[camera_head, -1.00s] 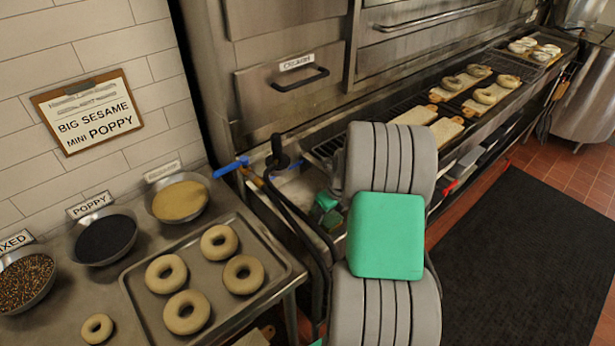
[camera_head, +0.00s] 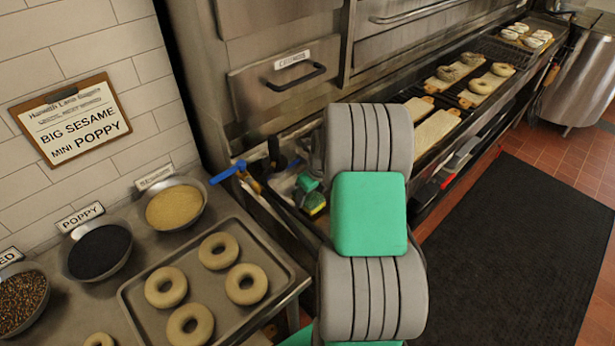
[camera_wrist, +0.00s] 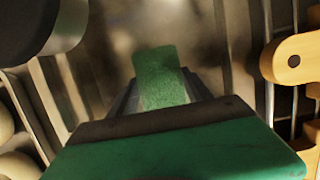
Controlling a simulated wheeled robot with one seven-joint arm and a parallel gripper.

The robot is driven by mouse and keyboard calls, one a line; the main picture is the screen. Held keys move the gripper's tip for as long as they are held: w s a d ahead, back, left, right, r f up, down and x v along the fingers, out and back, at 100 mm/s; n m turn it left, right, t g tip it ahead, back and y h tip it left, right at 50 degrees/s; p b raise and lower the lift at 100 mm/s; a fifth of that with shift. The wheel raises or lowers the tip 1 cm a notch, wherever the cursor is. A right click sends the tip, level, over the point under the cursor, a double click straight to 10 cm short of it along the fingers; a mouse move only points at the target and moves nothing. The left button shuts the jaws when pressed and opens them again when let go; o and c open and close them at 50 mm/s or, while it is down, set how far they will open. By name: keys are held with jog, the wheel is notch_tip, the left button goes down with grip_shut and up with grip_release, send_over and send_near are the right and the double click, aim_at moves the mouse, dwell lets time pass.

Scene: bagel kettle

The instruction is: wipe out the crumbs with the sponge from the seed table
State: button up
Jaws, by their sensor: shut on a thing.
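My gripper (camera_wrist: 160,100) is shut on the green sponge (camera_wrist: 160,72), which sticks out past the dark fingers in the wrist view. In the head view a small yellow-and-green piece that looks like the sponge (camera_head: 315,205) shows left of my arm, in front of the oven and right of the seed table. My arm hides part of that area. The seed table (camera_head: 120,300) is the metal counter at the left. No crumbs can be made out on it.
A tray (camera_head: 285,285) of bagels lies on the table. Bowls of sesame (camera_head: 174,207), poppy (camera_head: 99,252) and mixed seeds (camera_head: 20,300) stand along the wall. A blue-handled fitting (camera_head: 228,172) is at the back edge. Bagel boards (camera_head: 435,130) line the oven shelf.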

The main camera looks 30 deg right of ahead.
jog(key=shift+s+r, duration=0.2)
jog(key=shift+r, duration=0.5)
jog(key=shift+w+r+p, duration=0.15)
jog(key=shift+r+p, duration=0.5)
jog(key=shift+p, duration=0.2)
jog(key=shift+r+p, duration=1.2)
jog(key=shift+r, duration=0.45)
